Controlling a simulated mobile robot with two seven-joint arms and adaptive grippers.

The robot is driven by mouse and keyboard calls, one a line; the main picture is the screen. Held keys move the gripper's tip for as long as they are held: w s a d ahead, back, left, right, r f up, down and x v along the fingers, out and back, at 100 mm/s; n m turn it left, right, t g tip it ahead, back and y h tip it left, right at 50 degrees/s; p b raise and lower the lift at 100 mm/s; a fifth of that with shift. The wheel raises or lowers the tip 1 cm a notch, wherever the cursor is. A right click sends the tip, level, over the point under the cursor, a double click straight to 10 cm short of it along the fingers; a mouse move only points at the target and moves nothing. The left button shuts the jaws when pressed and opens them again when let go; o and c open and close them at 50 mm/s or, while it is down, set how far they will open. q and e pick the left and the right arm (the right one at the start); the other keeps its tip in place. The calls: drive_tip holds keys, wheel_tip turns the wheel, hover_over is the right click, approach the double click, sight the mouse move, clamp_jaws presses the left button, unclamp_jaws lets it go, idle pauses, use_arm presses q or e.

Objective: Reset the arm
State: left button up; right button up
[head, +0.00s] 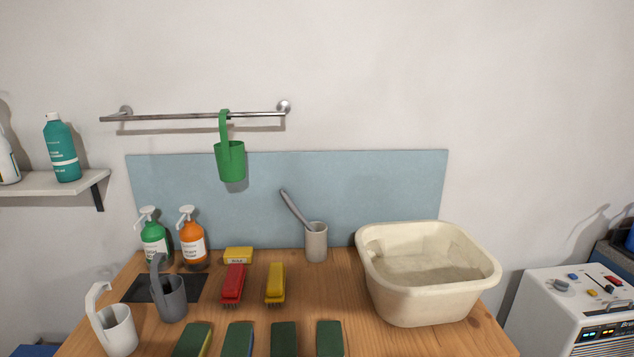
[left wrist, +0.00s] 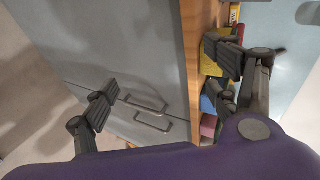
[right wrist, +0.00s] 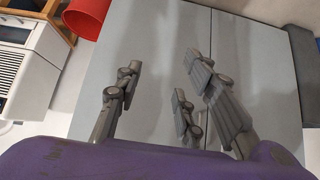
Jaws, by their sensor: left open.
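Neither arm shows in the head view. I see no contact with any object.
The wooden table (head: 250,325) holds a cream basin (head: 430,305), soap bottles (head: 193,248), grey cups (head: 170,300), brushes (head: 234,285) and several sponges (head: 238,340). A green cup (head: 230,165) hangs on the wall rail (head: 180,116). A white machine (head: 570,305) stands at right.

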use_arm(q)
drive_tip(key=s+d+f+n+g, duration=0.1)
drive_tip(key=s+d+f+n, duration=0.2)
drive_tip(key=s+f+n, duration=0.3)
drive_tip(key=s+d+f+n+g+p, duration=0.1)
drive_tip(key=s+d+f+n, duration=0.2)
drive_tip(key=s+f+n, duration=0.3)
drive_tip(key=s+d+f+n+g+y, duration=0.1)
drive_tip(key=s+d+f+n, duration=0.3)
drive_tip(key=s, duration=0.5)
wheel_tip(320, 180, down, 2)
drive_tip(key=shift+s+f+n, duration=0.15)
drive_tip(key=shift+s+n, duration=0.2)
drive_tip(key=shift+n, duration=0.55)
idle(0.5)
